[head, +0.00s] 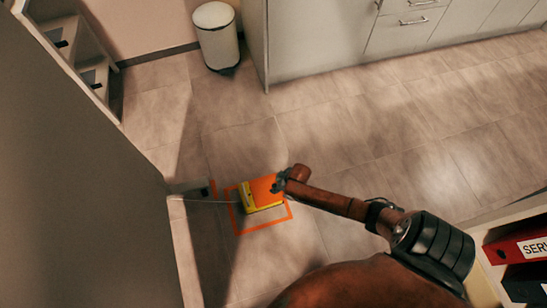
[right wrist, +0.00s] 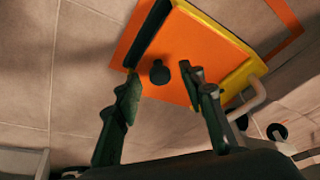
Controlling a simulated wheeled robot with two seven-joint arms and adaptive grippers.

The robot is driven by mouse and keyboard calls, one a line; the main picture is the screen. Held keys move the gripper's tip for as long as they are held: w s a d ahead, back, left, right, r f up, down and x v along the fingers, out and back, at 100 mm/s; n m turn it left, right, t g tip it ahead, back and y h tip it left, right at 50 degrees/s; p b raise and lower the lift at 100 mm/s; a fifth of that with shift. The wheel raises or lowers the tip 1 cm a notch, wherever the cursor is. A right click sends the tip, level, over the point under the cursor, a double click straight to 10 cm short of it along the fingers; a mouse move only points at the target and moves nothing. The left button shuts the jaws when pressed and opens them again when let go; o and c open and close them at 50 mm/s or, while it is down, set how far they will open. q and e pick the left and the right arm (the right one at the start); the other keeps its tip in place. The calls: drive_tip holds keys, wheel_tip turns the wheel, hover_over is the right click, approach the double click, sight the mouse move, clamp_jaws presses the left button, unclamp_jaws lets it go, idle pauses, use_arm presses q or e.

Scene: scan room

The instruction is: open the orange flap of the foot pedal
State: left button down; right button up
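The foot pedal (head: 247,199) sits on the floor inside an orange tape square, with a yellow body and an orange flap (head: 262,189). My right gripper (head: 281,183) is at the flap's right side in the head view and hides part of it. In the right wrist view the flap (right wrist: 180,40) fills the upper middle and has a black knob (right wrist: 159,73). The right gripper (right wrist: 162,82) is open, with one finger on each side of the knob and visible gaps to it. The flap looks closed on the yellow body (right wrist: 247,68). My left gripper is not in view.
A thin pale cable (head: 210,201) runs left from the pedal. A large grey panel (head: 70,190) stands at left. A white bin (head: 217,35) and grey cabinets (head: 320,40) stand at the back. A shelf with a red binder (head: 515,246) is at right. The middle floor is clear.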

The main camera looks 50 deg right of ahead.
drive_tip(key=shift+w+f, duration=0.1)
drive_tip(key=shift+f, duration=0.05)
clamp_jaws()
idle(0.5)
